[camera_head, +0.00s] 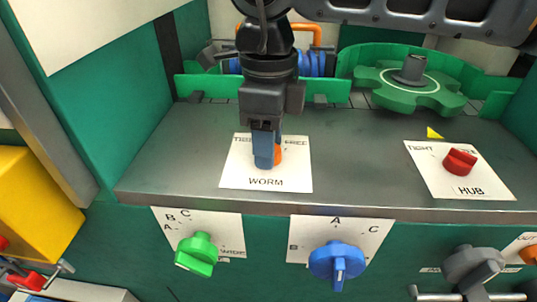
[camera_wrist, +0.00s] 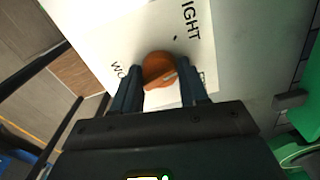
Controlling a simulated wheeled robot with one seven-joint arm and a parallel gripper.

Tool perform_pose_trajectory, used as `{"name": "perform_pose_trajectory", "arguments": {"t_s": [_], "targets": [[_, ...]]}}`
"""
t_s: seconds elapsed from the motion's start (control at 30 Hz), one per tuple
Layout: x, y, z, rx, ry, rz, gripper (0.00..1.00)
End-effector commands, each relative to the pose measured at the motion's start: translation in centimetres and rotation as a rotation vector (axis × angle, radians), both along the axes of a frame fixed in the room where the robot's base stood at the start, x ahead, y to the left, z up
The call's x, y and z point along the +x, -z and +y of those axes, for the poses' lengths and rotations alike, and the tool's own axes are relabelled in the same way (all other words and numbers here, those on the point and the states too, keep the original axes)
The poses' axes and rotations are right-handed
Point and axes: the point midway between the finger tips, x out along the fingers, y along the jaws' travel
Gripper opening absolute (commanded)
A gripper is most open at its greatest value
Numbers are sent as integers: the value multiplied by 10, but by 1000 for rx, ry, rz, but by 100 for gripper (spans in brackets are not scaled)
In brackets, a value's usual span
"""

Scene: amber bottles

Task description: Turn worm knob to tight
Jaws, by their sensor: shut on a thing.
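The orange worm knob (camera_wrist: 158,70) sits on a white card marked WORM (camera_head: 265,182) on the grey shelf. In the head view my gripper (camera_head: 267,160) points down over the card and hides most of the knob, with a bit of orange (camera_head: 278,154) showing at its right. In the wrist view the two blue-grey fingers (camera_wrist: 163,88) stand on either side of the knob, shut on it. The word TIGHT (camera_wrist: 191,20) is partly readable there. A light pointer line runs across the knob; its exact direction is hard to tell.
A red HUB knob (camera_head: 460,162) on its own card is at the right of the shelf. A green gear (camera_head: 405,88) stands behind it. Green (camera_head: 197,253), blue (camera_head: 337,262) and grey (camera_head: 473,268) knobs are on the front panel below. The shelf between the cards is clear.

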Motion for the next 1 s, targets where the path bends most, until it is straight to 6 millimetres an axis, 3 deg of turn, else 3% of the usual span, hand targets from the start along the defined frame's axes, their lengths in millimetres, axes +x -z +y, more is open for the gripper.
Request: {"name": "perform_pose_trajectory", "arguments": {"t_s": [0.5,1.0], "targets": [[0,2,0,0,-423,-1,13],[0,0,0,0,-569,-1,13]]}}
